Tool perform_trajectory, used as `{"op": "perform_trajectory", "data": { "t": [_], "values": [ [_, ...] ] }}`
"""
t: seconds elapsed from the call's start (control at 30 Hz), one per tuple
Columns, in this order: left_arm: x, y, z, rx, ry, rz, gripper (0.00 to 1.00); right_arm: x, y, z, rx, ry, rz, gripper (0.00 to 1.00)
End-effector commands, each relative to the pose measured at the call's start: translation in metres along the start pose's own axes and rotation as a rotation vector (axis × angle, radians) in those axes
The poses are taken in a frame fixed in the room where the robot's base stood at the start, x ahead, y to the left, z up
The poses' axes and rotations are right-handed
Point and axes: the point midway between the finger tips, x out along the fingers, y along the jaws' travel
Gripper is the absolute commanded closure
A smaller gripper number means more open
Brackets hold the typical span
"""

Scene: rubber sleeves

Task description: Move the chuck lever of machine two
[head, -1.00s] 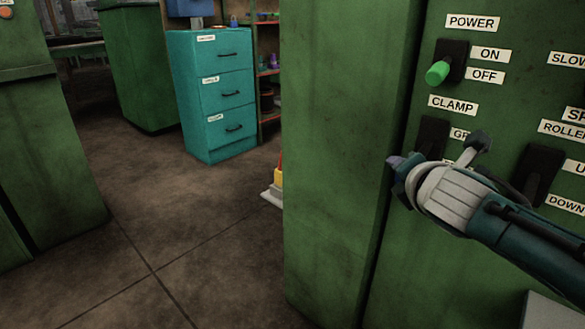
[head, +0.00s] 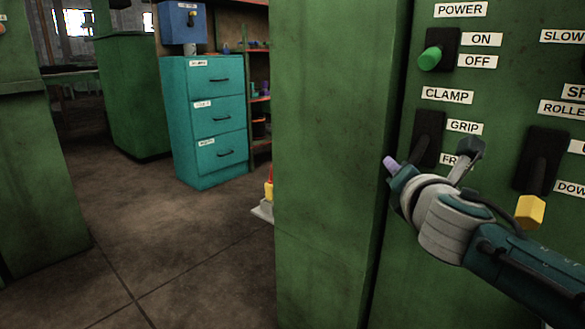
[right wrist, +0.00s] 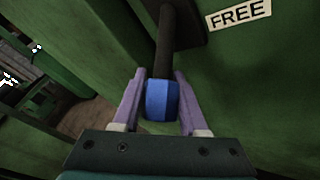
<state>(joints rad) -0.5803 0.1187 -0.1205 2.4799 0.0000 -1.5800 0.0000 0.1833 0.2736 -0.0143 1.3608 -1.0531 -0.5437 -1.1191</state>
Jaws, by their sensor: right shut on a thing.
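The clamp lever has a dark stem and a blue knob (right wrist: 162,100), seen close up in the right wrist view. Its dark slot plate (head: 429,132) is under the CLAMP label on the green machine panel, beside the GRIP and FREE labels. My right gripper (right wrist: 160,78) is shut on the blue knob, with a purple finger on each side. In the head view my right gripper (head: 391,164) is at the lower end of that plate, and the knob is hidden. The FREE label (right wrist: 238,13) is right of the stem. My left gripper is not in view.
A green-knobbed power lever (head: 431,58) is above the clamp lever. A yellow-knobbed lever (head: 530,210) is to the right, close to my right arm. A teal drawer cabinet (head: 210,122) and open floor lie to the left.

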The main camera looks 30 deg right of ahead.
Motion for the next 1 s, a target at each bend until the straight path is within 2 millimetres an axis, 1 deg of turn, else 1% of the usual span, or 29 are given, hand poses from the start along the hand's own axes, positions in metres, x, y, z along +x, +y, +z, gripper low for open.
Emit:
{"op": "perform_trajectory", "data": {
  "t": [0.03,0.07,0.3,0.57,0.67,0.77,0.9,1.0],
  "values": [
    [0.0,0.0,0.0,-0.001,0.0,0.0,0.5,0.0,-0.002,-0.001,-0.01,0.002,-0.004,1.0],
    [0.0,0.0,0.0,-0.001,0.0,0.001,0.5,0.0,-0.003,-0.001,-0.01,0.002,-0.004,0.57],
    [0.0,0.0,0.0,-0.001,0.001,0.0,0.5,0.0,-0.002,-0.001,-0.006,0.001,-0.004,0.3],
    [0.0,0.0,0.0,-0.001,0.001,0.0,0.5,-0.001,-0.001,-0.001,-0.003,0.001,-0.003,0.29],
    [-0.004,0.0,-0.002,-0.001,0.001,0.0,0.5,-0.007,0.0,0.0,-0.004,0.002,-0.002,0.29],
    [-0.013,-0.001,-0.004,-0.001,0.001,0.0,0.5,-0.022,0.0,0.001,-0.005,0.004,-0.003,0.29],
    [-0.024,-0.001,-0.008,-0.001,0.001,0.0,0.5,-0.052,0.001,0.002,-0.003,0.005,-0.004,0.29],
    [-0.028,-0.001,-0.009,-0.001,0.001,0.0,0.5,-0.072,0.0,0.001,-0.004,0.005,-0.004,0.29]
  ]
}}
